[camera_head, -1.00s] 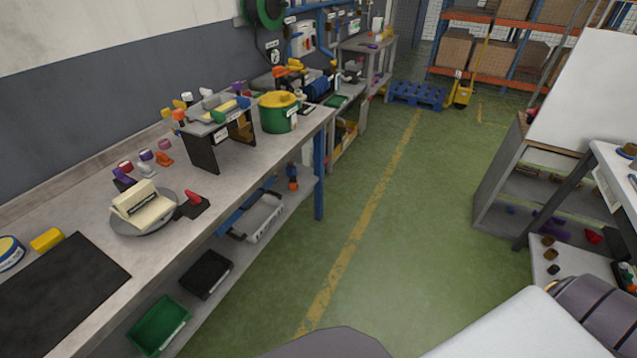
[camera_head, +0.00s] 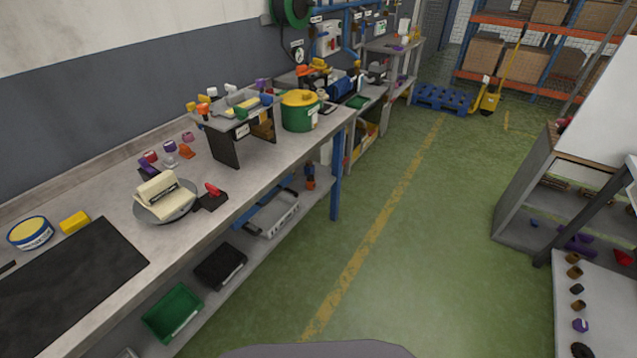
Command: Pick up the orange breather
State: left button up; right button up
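Several small orange pieces show, and I cannot tell for sure which one is the breather. One orange piece (camera_head: 187,151) lies on the workbench (camera_head: 118,190), beside white and purple pieces behind the turntable. Another orange piece (camera_head: 203,110) stands upright at the left end of the small raised stand. A larger orange item (camera_head: 313,71) is farther back along the bench. The round grey turntable (camera_head: 181,212) carries a cream-coloured block (camera_head: 160,190). Neither of my grippers is in view.
A black mat (camera_head: 70,275) and a yellow block (camera_head: 75,222) lie at the near left. A green pot with a yellow lid (camera_head: 299,112) stands beyond the stand. Bins sit on the lower shelf. Green floor (camera_head: 430,240) is clear between the bench and right-hand shelving.

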aim_at(309, 186)
jog(key=i+l+z, duration=0.1)
jog(key=i+l, duration=0.15)
jog(key=i+l+z, duration=0.1)
jog(key=i, duration=0.4)
jog(key=i+l+z, duration=0.1)
jog(key=i+l, duration=0.2)
jog(key=i, duration=0.1)
